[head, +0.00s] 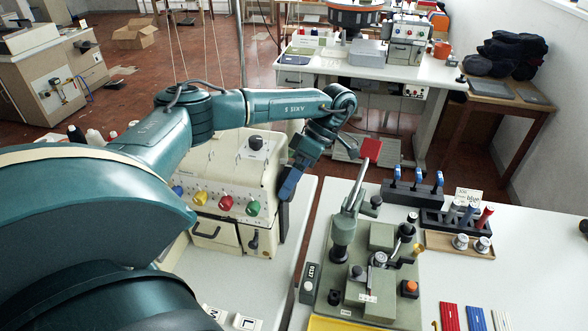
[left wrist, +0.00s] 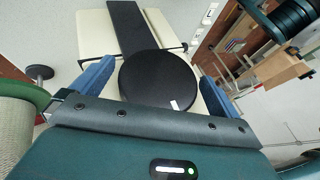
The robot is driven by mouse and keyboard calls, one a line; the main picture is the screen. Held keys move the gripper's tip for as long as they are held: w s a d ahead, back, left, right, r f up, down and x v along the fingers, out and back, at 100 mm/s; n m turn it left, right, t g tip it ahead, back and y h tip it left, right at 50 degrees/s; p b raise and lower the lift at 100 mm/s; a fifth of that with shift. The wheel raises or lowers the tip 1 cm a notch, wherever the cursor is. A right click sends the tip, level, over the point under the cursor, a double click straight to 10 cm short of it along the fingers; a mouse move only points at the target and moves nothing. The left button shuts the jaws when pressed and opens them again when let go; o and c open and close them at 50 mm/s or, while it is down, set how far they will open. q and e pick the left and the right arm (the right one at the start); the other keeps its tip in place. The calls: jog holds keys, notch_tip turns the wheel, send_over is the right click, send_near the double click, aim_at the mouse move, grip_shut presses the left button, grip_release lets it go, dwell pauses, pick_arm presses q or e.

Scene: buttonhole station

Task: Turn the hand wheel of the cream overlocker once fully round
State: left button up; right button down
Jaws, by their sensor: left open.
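The cream overlocker (head: 232,168) stands on the white table at the left, with yellow, red and green knobs on its front. Its hand wheel (left wrist: 160,80) is a black disc with a small white mark near its lower right edge in the left wrist view. In the head view the wheel is hidden behind my left gripper (head: 288,184), which is at the machine's right side. In the left wrist view my left gripper is open, with one blue finger on each side of the wheel and narrow gaps between. I cannot tell its depth relative to the wheel.
A green buttonhole fixture (head: 375,270) with a lever and red paddle (head: 371,150) stands on the right table. A narrow gap separates the two tables. A thread cone (left wrist: 18,130) shows at the left in the wrist view.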

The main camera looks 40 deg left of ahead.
pick_arm(q)
jog(key=v, duration=1.3)
dwell(0.4)
